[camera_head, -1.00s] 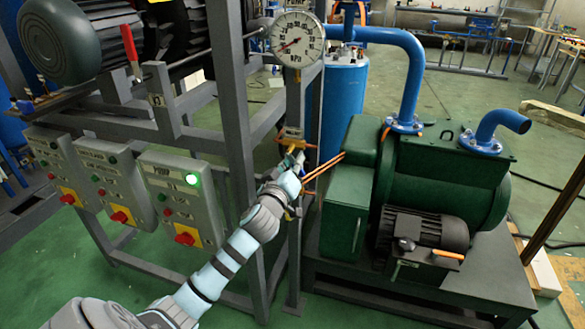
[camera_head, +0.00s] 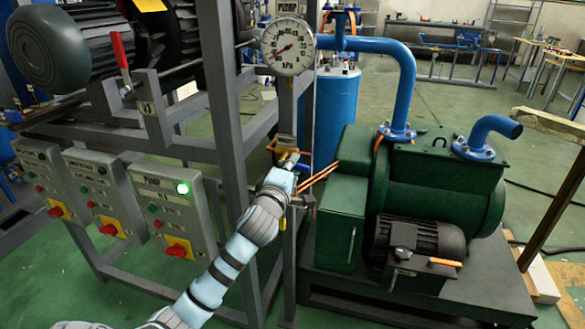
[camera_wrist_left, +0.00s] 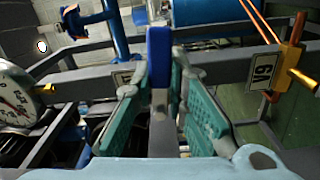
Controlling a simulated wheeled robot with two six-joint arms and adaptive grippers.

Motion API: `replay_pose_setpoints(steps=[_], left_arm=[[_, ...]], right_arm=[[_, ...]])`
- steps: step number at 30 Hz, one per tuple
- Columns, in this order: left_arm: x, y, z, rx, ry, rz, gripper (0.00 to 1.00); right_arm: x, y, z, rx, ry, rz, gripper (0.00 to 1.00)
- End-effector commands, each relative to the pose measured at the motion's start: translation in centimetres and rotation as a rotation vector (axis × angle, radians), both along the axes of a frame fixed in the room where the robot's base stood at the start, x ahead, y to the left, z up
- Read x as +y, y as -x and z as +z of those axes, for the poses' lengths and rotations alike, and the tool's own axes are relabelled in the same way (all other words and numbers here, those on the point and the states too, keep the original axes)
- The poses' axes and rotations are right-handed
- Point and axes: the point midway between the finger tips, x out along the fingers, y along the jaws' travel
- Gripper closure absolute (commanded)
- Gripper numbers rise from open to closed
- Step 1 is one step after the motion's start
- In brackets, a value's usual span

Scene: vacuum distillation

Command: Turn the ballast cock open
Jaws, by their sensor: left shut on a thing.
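My left gripper (camera_head: 290,162) is at the grey frame post, below the round pump gauge (camera_head: 292,46) and left of the green pump (camera_head: 440,185). In the left wrist view its two teal-padded fingers (camera_wrist_left: 160,100) are shut on a blue handle (camera_wrist_left: 159,50), one pad on each side. The handle appears to be the ballast cock's lever. It stands upright in that view. The cock's body is mostly hidden behind the handle and fingers. In the head view the gripper hides most of the handle. My right gripper is in neither view.
A yellow fitting (camera_wrist_left: 287,65) with orange lines stands right of the fingers in the wrist view, near a white tag (camera_wrist_left: 263,72). Grey frame bars run close around the gripper. Control boxes with red knobs (camera_head: 172,210) stand left of my arm.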

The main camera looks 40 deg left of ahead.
Motion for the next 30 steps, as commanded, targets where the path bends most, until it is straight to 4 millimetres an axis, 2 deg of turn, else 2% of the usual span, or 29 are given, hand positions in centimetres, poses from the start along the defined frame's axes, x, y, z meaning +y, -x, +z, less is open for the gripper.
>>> replay_pose_setpoints(steps=[20,21,24,30], left_arm=[[0.01,0.02,0.15,-0.021,0.066,0.001,1.0],[0.01,0.02,0.15,-0.021,0.066,0.001,0.82],[0.01,0.0,0.15,-0.022,0.064,0.001,0.66],[-0.01,0.0,0.17,-0.021,0.065,0.0,0.65]], right_arm=[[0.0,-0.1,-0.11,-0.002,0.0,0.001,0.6],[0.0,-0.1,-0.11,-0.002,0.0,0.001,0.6],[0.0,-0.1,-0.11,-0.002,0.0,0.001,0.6],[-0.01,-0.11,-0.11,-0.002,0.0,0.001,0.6]])
